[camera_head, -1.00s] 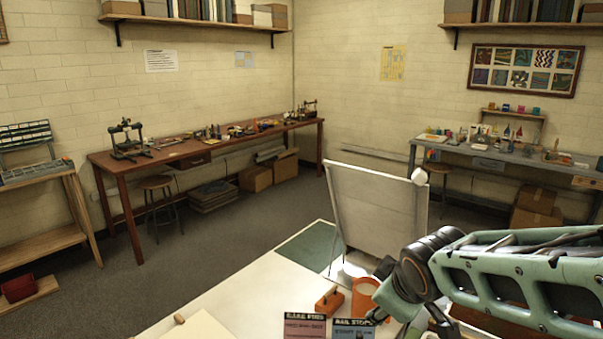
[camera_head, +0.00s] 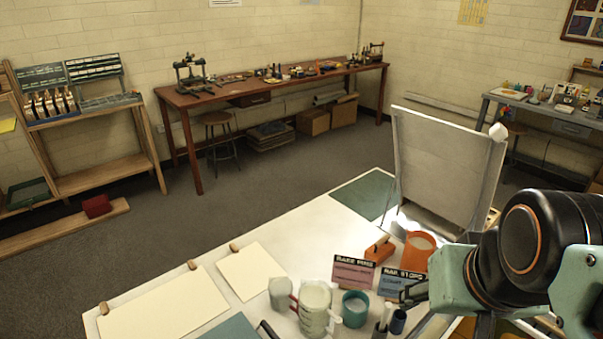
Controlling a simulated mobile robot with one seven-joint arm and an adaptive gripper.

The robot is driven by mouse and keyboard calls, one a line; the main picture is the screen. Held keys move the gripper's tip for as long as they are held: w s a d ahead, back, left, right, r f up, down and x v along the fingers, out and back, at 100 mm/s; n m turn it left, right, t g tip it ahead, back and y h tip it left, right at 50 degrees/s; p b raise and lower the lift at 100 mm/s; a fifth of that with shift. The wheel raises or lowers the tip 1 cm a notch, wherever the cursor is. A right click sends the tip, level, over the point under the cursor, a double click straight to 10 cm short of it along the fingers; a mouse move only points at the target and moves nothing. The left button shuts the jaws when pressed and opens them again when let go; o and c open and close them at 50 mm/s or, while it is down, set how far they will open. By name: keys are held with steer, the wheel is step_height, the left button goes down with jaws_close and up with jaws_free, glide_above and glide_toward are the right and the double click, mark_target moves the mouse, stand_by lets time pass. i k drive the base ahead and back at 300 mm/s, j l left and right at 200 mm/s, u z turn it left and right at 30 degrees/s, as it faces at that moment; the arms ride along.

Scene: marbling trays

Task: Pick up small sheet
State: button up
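A small cream sheet (camera_head: 252,271) lies flat on the white table, with a round tan knob at its upper left corner. A larger cream sheet (camera_head: 165,308) lies to its left, with similar knobs along its top edge. My arm comes in from the right edge. What looks like the dark end of my gripper (camera_head: 414,293) shows at the lower right, in front of the small signs and well to the right of the small sheet. Its fingers are not clear, so I cannot tell whether it is open or holds anything.
Clear measuring cups (camera_head: 314,305), a teal cup (camera_head: 355,309), an orange container (camera_head: 418,248) and two small signs (camera_head: 354,272) stand between the small sheet and my arm. A white upright board (camera_head: 446,165) stands behind. The white table (camera_head: 300,234) is bare beyond the small sheet.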

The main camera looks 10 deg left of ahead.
mark_target(247, 270)
steer(key=u, duration=1.1)
steer(key=z, duration=2.15)
steer(key=u, duration=2.3)
